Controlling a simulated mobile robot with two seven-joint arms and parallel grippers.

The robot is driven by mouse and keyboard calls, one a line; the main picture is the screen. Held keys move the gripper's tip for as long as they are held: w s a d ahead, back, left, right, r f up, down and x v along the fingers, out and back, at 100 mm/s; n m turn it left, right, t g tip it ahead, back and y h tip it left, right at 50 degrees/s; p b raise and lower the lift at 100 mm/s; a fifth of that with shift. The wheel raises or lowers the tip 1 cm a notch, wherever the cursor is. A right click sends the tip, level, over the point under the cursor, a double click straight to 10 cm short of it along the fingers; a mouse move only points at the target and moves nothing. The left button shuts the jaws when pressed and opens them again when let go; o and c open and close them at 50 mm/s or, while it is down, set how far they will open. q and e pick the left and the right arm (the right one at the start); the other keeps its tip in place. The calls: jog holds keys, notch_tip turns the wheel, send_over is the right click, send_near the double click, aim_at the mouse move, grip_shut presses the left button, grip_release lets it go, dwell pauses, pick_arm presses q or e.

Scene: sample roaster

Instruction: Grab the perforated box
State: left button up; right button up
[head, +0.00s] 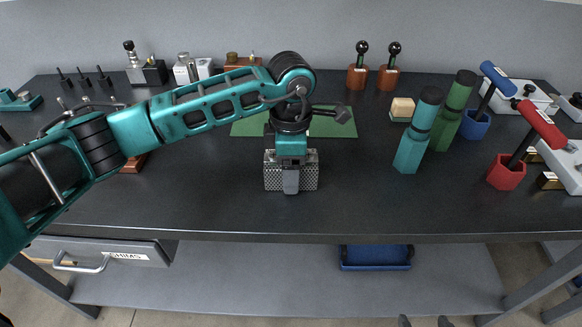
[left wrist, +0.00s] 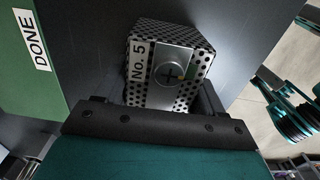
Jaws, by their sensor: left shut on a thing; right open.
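The perforated box (head: 309,173) is a small silver block with dotted holes. It sits near the front of the dark bench, in front of the green mat (head: 334,122). My left gripper (head: 291,180) points down over the box and is shut on it. In the left wrist view the box (left wrist: 190,62) fills the space between the fingers and shows a "No. 5" label and a round knob with a cross. The gripper hides the box's middle in the head view. My right gripper (head: 424,321) shows only its two fingertips at the bottom edge, spread apart and empty.
A teal cylinder (head: 411,147) and a green cylinder (head: 449,122) stand to the right. A red cup (head: 505,174) with a handled tool is farther right. A blue tray (head: 376,257) lies below the bench edge. Bench between box and cylinders is clear.

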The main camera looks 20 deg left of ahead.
pick_arm(q)
jog(key=c, duration=0.6)
jog(key=shift+r, duration=0.1)
jog(key=shift+c, duration=0.3)
jog(key=shift+r, duration=0.1)
